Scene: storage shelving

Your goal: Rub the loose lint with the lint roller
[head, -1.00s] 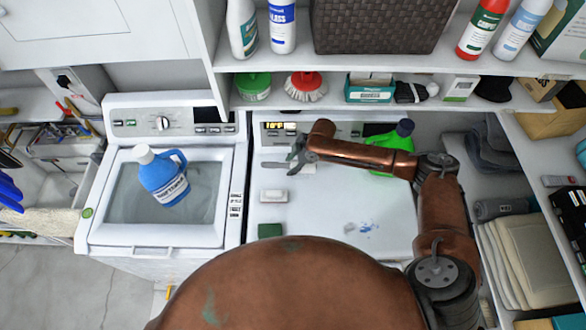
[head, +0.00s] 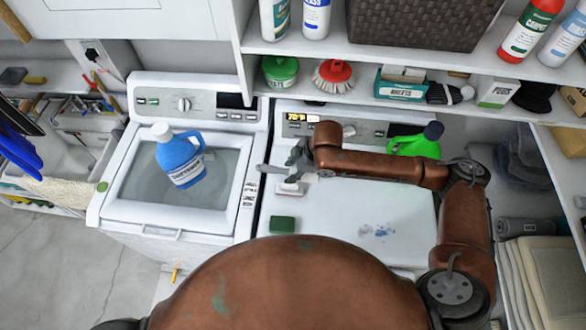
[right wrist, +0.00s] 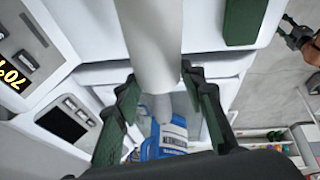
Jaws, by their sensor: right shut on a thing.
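My right gripper (head: 296,160) is shut on the lint roller. A bluish-white speckled patch (head: 380,231), apparently the loose lint, lies on the dryer top to the right and nearer the front. My left gripper is not in view.
A blue detergent bottle (head: 182,160) is on the washer lid. A loaded shelf (head: 400,90) overhangs behind.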

